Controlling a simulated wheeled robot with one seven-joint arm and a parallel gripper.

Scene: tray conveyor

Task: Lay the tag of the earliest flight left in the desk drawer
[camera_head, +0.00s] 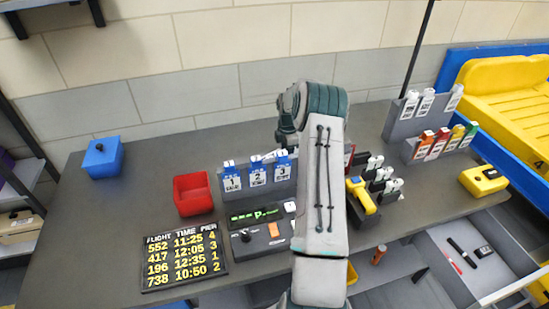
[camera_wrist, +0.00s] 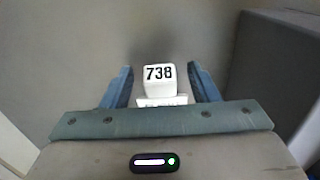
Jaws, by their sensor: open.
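In the wrist view my gripper (camera_wrist: 163,88) is open, with one finger on each side of a white tag (camera_wrist: 158,78) marked 738. I cannot tell whether the fingers touch it. In the head view my arm hides the gripper and most of this spot. The flight board (camera_head: 186,257) lists 552 at 11:25, 417 at 12:05, 196 at 12:35 and 738 at 10:50. The open desk drawer (camera_head: 484,285) at the lower right holds a black pen, a red pen and a small dark item. White tags (camera_head: 425,101) stand in a grey rack at the back right.
A grey rack (camera_head: 257,182) with blue cards 1, 2 and 3 stands left of my arm. A red bin (camera_head: 192,194) and a blue box (camera_head: 102,158) are farther left. Coloured tags (camera_head: 440,143) and a yellow device (camera_head: 484,180) are at right. The desk's left part is mostly clear.

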